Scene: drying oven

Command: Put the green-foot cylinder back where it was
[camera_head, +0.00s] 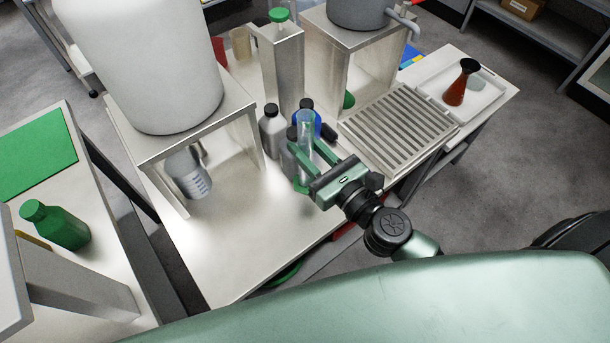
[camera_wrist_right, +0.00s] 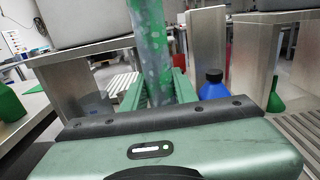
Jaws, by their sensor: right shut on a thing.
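My right gripper (camera_head: 313,165) is shut on a clear, tall green-foot cylinder (camera_head: 305,128). The cylinder stands about upright between the green fingers, and a bit of its green foot (camera_head: 301,186) shows below them. I cannot tell whether the foot touches the table. In the right wrist view the cylinder's tube (camera_wrist_right: 152,50) rises between the fingers (camera_wrist_right: 160,90), and its foot is hidden. My left gripper is not in view.
The white table (camera_head: 240,235) is clear in front. A slotted rack (camera_head: 395,125) lies to the right, with a tray (camera_head: 490,98) holding a red flask (camera_head: 459,88). A stand (camera_head: 190,128) is at the left.

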